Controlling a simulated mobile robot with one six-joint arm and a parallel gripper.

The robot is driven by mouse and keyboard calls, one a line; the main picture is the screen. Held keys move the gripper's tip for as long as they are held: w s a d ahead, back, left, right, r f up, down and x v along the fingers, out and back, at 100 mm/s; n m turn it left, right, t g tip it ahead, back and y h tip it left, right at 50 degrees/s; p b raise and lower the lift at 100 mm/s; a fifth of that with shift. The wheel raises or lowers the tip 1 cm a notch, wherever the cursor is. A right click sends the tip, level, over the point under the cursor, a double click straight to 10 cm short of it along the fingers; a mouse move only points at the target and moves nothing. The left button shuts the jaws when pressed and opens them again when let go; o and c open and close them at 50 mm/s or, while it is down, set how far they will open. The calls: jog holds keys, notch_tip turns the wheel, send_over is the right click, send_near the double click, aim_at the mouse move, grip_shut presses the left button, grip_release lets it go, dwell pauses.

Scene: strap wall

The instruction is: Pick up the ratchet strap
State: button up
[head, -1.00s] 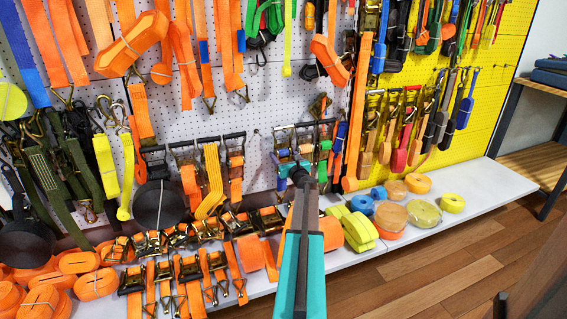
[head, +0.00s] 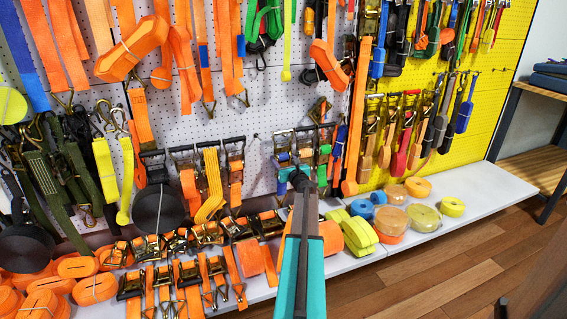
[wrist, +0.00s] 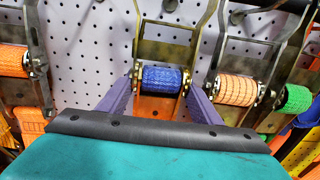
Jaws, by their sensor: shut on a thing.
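The ratchet strap (wrist: 162,78) hangs on the pegboard wall, with a metal ratchet frame around a roll of blue webbing. It shows in the middle of the wrist view. My gripper (wrist: 160,88) has one purple finger on each side of this ratchet, level with the blue roll, and is shut on it. The lower part of the strap is hidden behind my gripper's dark edge. In the head view my gripper (head: 300,178) reaches up to the row of hanging ratchets, and my arm hides part of what it holds.
A ratchet with orange webbing (wrist: 238,90) hangs close on the right, with a green one (wrist: 295,99) beyond it. Another orange ratchet (wrist: 13,62) hangs at the left. A pale shelf (head: 478,198) with strap rolls runs below. Wooden floor (head: 440,275) lies open at the lower right.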

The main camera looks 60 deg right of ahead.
aim_at(283, 152)
jog(key=shift+r, duration=0.3)
jog(key=shift+r+p, duration=0.3)
jog(key=shift+r, duration=0.35)
jog(key=shift+r+p, duration=0.35)
jog(key=shift+r, duration=0.6)
jog(key=s+a+r+p, duration=0.1)
jog(key=s+a, duration=0.9)
jog(key=a, duration=0.2)
jog(key=shift+s+r, duration=0.2)
jog(key=shift+w+a, duration=0.1)
